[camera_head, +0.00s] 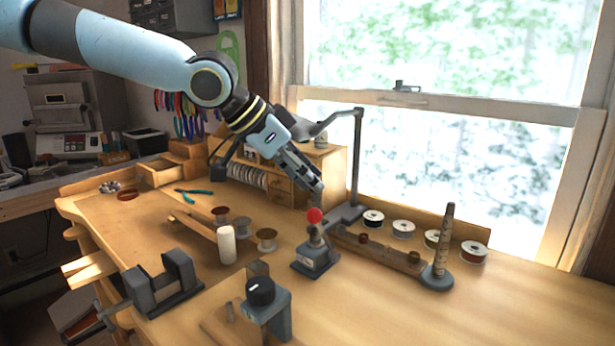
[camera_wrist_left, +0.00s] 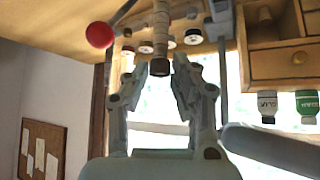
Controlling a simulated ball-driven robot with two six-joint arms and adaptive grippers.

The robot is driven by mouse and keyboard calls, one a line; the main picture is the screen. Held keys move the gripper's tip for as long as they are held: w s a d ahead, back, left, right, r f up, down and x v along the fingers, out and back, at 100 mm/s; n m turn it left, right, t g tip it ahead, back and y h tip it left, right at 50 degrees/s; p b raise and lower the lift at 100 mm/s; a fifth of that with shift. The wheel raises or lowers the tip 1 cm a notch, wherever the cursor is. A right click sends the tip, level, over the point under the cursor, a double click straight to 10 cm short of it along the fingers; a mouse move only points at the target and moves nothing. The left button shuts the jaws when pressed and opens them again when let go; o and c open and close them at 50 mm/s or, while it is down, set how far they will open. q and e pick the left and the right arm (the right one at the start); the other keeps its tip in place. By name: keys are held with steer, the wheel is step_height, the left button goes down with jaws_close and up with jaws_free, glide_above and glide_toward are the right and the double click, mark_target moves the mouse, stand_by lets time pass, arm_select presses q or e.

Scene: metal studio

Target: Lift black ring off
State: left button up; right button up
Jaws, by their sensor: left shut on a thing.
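My left gripper (camera_head: 314,187) is above the small stand with a red ball (camera_head: 315,215), at the middle of the bench. In the left wrist view, the gripper (camera_wrist_left: 168,70) has its fingers at either side of the end of a stepped, brownish post (camera_wrist_left: 161,30). The dark band at the post's end, probably the black ring (camera_wrist_left: 159,68), is between the fingertips, and the gripper is shut on it. The ring still appears around or against the post; I cannot tell which. In the head view the fingers hide it. My right gripper is not in view.
A grey tapered post on a round base (camera_head: 438,262) stands to the right, near several spools (camera_head: 403,229). A white cylinder (camera_head: 227,245), a vise (camera_head: 165,283) and a black-knobbed block (camera_head: 268,305) are left and in front. The front right bench is clear.

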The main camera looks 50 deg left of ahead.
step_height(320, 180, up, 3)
steer(key=p, duration=0.2)
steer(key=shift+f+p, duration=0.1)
steer(key=shift+p, duration=0.3)
